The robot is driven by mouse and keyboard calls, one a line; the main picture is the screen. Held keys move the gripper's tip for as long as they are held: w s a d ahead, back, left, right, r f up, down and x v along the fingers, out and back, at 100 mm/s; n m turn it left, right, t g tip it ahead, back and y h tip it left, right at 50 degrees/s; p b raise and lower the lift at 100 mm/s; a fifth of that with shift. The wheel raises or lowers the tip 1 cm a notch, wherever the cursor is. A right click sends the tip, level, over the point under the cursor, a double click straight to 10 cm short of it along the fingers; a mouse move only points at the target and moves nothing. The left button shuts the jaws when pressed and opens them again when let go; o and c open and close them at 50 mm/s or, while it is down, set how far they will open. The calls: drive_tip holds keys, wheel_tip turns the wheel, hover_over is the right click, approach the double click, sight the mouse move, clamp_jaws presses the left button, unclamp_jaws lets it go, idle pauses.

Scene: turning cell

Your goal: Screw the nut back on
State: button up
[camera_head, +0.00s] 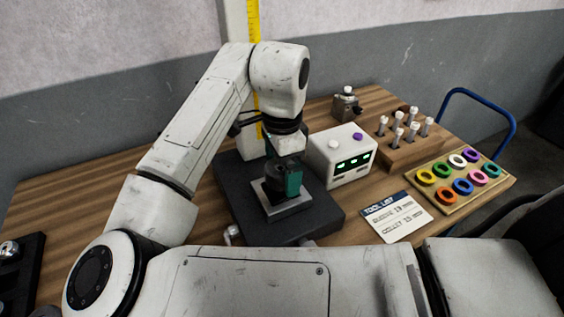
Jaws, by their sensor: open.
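My gripper (283,175) points down over a square metal block (284,209) on a dark base plate. Its teal fingers are open, one on either side of a dark round part (276,180) that stands on the block. I cannot tell whether this part is the nut, the piece it screws onto, or both together. The near finger hides part of it. I cannot tell whether the fingers touch it.
A white box (343,155) with a green display stands right of the base plate (243,212). A tool list card (396,217), a tray of coloured rings (418,196), a wooden holder (430,147) with several tools and a small metal device (346,104) are farther right.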

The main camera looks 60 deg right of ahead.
drive_tip(key=shift+c, duration=0.2)
drive_tip(key=c, duration=1.1)
drive_tip(key=m+b, duration=0.1)
drive_tip(key=m, duration=0.5)
drive_tip(key=m+b, duration=0.1)
drive_tip(key=m, duration=0.2)
drive_tip(key=shift+r, duration=0.1)
drive_tip(key=shift+w, duration=0.1)
drive_tip(key=shift+m, duration=0.4)
drive_tip(key=m+b, duration=0.1)
drive_tip(key=m, duration=0.2)
